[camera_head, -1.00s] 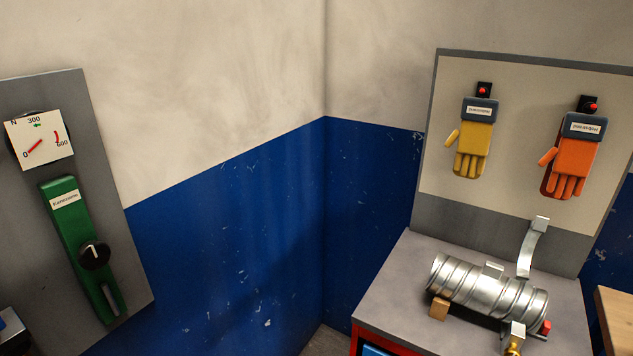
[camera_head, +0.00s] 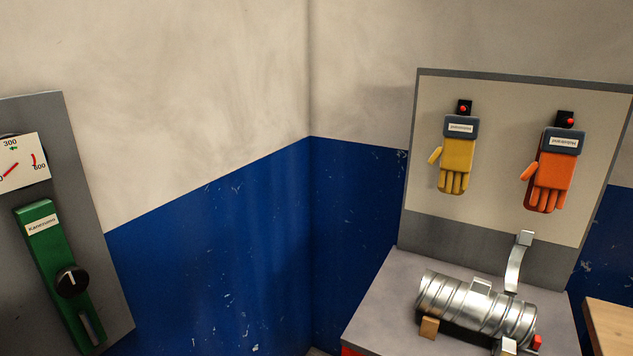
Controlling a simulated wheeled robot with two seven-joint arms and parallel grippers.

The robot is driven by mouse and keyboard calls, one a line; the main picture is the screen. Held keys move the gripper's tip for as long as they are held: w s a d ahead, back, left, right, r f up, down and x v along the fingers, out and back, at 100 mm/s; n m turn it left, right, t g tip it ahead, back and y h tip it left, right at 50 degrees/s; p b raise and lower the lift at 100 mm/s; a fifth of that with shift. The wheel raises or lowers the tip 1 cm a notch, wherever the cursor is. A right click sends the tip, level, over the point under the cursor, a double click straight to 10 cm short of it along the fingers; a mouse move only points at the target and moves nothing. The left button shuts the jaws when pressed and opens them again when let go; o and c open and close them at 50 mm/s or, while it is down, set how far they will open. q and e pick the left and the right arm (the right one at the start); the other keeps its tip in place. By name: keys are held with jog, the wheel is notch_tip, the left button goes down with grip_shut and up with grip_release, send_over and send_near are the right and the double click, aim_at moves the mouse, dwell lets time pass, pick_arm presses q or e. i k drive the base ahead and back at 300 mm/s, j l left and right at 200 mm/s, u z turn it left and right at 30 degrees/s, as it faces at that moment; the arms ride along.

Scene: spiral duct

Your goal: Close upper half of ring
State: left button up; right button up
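The spiral duct (camera_head: 462,303) is a ribbed silver tube lying on the grey bench at the lower right. The upper half of the ring (camera_head: 515,268) is a curved metal strip standing raised and open behind the duct, with a small block at its top end. A metal block (camera_head: 507,347) shows at the front of the duct by the bottom edge, perhaps the ring's clasp; it is cut off there. Neither of my grippers is in view.
Wooden blocks (camera_head: 429,327) and a red block (camera_head: 536,342) sit by the duct. A yellow glove (camera_head: 456,160) and an orange glove (camera_head: 551,175) hang on the back panel. A green lever panel (camera_head: 58,270) and a gauge (camera_head: 22,160) are at left. A wooden top (camera_head: 609,326) is at right.

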aim_at(522, 240)
jog(key=z, duration=1.05)
